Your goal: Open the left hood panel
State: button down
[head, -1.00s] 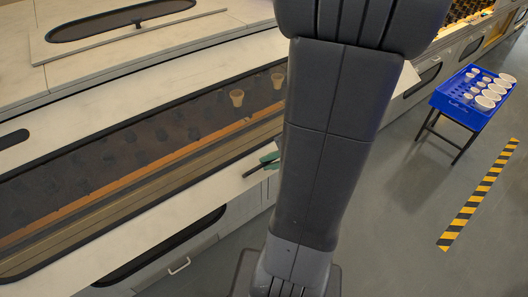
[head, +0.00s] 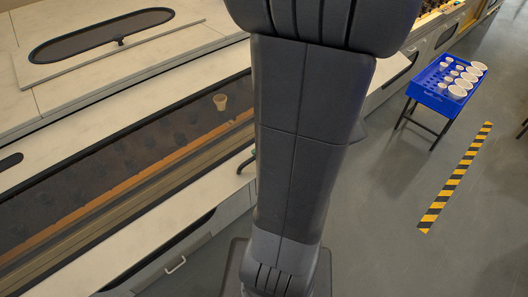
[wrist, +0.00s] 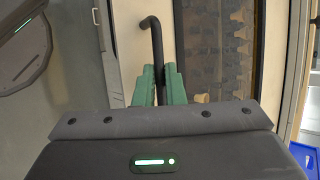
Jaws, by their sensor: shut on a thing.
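A long pale hood panel (head: 205,207) with a dark see-through window (head: 120,150) fills the left of the head view and looks closed. A black bent bar handle (wrist: 151,30) stands out by its pale edge strip in the wrist view. My gripper (wrist: 158,78), with green fingers, is shut on this handle. In the head view my arm hides the gripper, and only a bit of the dark handle (head: 245,166) shows at the arm's left side. I cannot tell from these views which panel is the left one.
A pale cup (head: 220,102) shows through the window. A blue tray (head: 428,97) with several white cups and dishes stands on a dark stand at right. Striped tape (head: 455,180) lies on the floor. The grey floor between the tape and my arm is clear.

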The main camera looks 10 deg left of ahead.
jog(key=shift+w+r, duration=0.1)
jog(key=c, duration=1.5)
grip_release()
jog(key=shift+w+a, duration=0.15)
jog(key=shift+a, duration=0.05)
jog(key=shift+d, duration=0.1)
jog(key=v, duration=1.3)
jog(key=shift+d+r+b, duration=0.1)
jog(key=shift+d+b, duration=0.2)
jog(key=shift+b, duration=0.05)
